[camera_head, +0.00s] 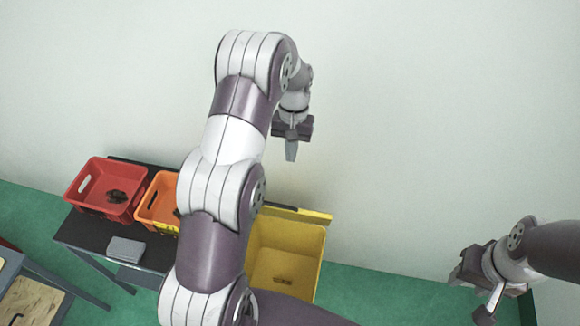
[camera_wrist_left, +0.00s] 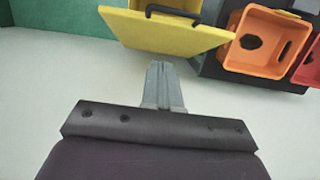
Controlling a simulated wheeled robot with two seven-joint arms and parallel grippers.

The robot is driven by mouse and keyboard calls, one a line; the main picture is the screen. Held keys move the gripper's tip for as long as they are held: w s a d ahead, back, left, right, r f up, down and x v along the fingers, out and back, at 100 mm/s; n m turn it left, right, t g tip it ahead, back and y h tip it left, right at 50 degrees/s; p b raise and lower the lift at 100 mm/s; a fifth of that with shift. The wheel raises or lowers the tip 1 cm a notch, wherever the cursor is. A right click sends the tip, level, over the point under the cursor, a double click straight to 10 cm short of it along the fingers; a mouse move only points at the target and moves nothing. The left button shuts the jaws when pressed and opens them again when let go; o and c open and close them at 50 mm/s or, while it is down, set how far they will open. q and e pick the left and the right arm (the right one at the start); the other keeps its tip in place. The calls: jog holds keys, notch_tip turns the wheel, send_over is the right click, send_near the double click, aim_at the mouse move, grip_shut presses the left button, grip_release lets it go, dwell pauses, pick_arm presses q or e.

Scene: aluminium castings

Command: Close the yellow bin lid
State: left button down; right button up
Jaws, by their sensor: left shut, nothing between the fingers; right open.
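The yellow bin (camera_head: 290,248) stands on the floor right of the dark table, partly hidden by my left arm. Its inside shows, with a small dark part low in it. The yellow lid (camera_head: 300,214) is raised along the bin's wall side. In the left wrist view the lid (camera_wrist_left: 165,36) shows as a broad yellow panel, with a black handle (camera_wrist_left: 172,14) beyond its edge. My left gripper (camera_head: 291,153) is shut and empty, above the lid and apart from it; its fingers (camera_wrist_left: 160,70) point towards the panel. My right gripper (camera_head: 472,294) is open and empty at the lower right.
A red bin (camera_head: 77,203) holding dark parts and an orange bin (camera_head: 146,211) stand on the dark table (camera_head: 85,233). A grey block (camera_head: 126,250) lies at its front. The pale wall (camera_head: 420,130) is behind; green floor (camera_head: 375,290) is clear right of the yellow bin.

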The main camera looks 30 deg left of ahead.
pick_arm(q)
jog(key=s+f+b, duration=0.1)
jog(key=f, duration=0.2)
jog(key=s+f+b, duration=0.1)
jog(key=s+f, duration=0.1)
jog(key=f, duration=0.2)
jog(key=s+f+b, duration=0.1)
jog(key=f+b, duration=0.1)
jog(key=f, duration=0.2)
jog(key=shift+s+d, duration=0.25)
jog(key=shift+s, duration=0.1)
jog(key=shift+s+d+f, duration=0.1)
jog(key=shift+s+f, duration=0.15)
jog(key=shift+s, duration=0.05)
jog(key=shift+d+f, duration=0.1)
jog(key=shift+f, duration=0.15)
pick_arm(e)
jog(key=f, duration=0.3)
jog(key=shift+s+a+f, duration=0.1)
jog(key=shift+s+f, duration=0.2)
jog(key=shift+f, duration=0.05)
pick_arm(q)
jog(key=shift+f, duration=0.1)
pick_arm(e)
jog(key=shift+s+f, duration=0.1)
jog(key=shift+s, duration=0.05)
